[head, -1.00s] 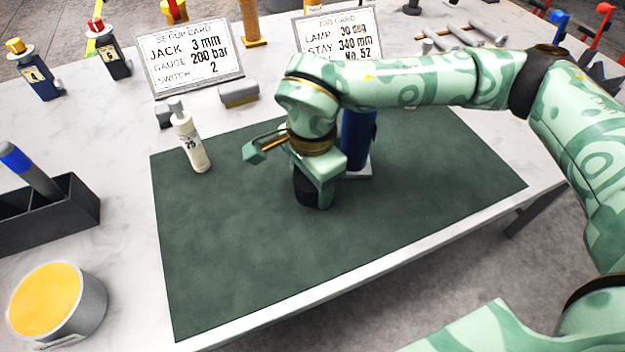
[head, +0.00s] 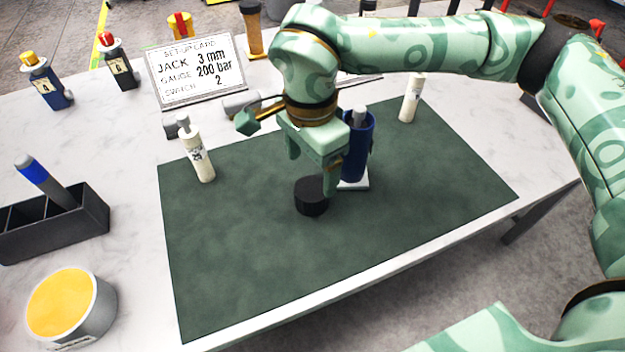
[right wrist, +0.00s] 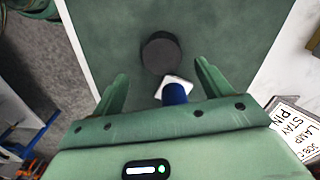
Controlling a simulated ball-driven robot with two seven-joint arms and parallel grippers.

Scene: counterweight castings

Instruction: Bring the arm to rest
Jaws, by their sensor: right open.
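My right gripper (head: 311,170) is open and empty above the dark green mat (head: 240,250). A black round weight (head: 311,197) stands on the mat just below its fingers, apart from them. In the right wrist view the weight (right wrist: 160,52) lies beyond the open fingers (right wrist: 161,75). A blue cylinder (head: 357,150) on a white square base stands right behind the gripper. It also shows in the right wrist view (right wrist: 174,94), between the fingers. My left gripper is in neither view.
White bottles stand on the mat's left (head: 198,155) and far right (head: 411,98). A setup card (head: 195,72) stands at the back. A black divided holder (head: 60,225) and a yellow-topped tin (head: 70,305) stand on the left. The mat's front is clear.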

